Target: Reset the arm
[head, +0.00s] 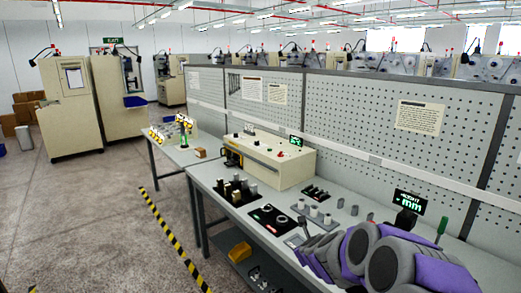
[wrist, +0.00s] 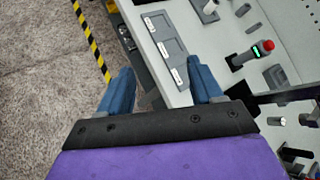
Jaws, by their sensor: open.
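My gripper (wrist: 160,78) shows in the wrist view with its two blue fingers spread apart and nothing between them. The fingertips are over the front edge of the white workbench (wrist: 215,60), with floor under the left finger. In the head view my purple and grey arm is folded low at the right, in front of the bench (head: 222,178). The gripper's fingers cannot be made out clearly there.
The bench holds a beige machine (head: 275,160), a dark block with pegs (head: 235,190), a black two-dial panel (head: 272,220) and a green display (head: 408,203). A pegboard (head: 350,120) stands behind. Open floor (head: 95,220) lies left, with striped tape (head: 170,232).

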